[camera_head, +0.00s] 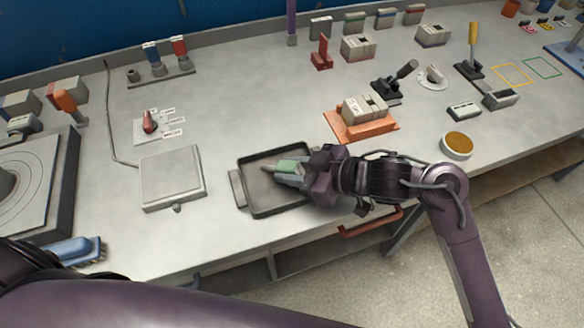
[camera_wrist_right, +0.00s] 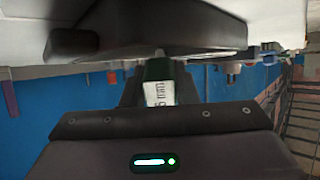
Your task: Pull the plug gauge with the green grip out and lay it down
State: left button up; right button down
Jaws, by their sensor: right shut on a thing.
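The plug gauge with the green grip (camera_head: 287,165) is between the fingers of my right gripper (camera_head: 290,174). Its pin points left, over the dark shallow tray (camera_head: 244,174). I cannot tell whether it touches the tray floor. In the right wrist view the green grip (camera_wrist_right: 157,72) shows a white label ending in "mm", with the dark tray (camera_wrist_right: 150,32) beyond it. The gauge stand (camera_head: 160,77) at the back left holds a blue-gripped gauge (camera_head: 151,53) and a red-gripped gauge (camera_head: 180,49). My left gripper is out of the picture.
A grey square-topped device (camera_head: 171,178) stands left of the tray. An orange tray with blocks (camera_head: 361,124) is behind my right gripper, and a round bowl (camera_head: 456,145) is to the right. The bench's front edge is close below the tray. Open bench lies behind the tray.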

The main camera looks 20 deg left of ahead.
dwell(0.4)
jog(key=c, duration=1.1)
grip_release()
jog(key=shift+o, duration=0.2)
jog(key=v, duration=0.8)
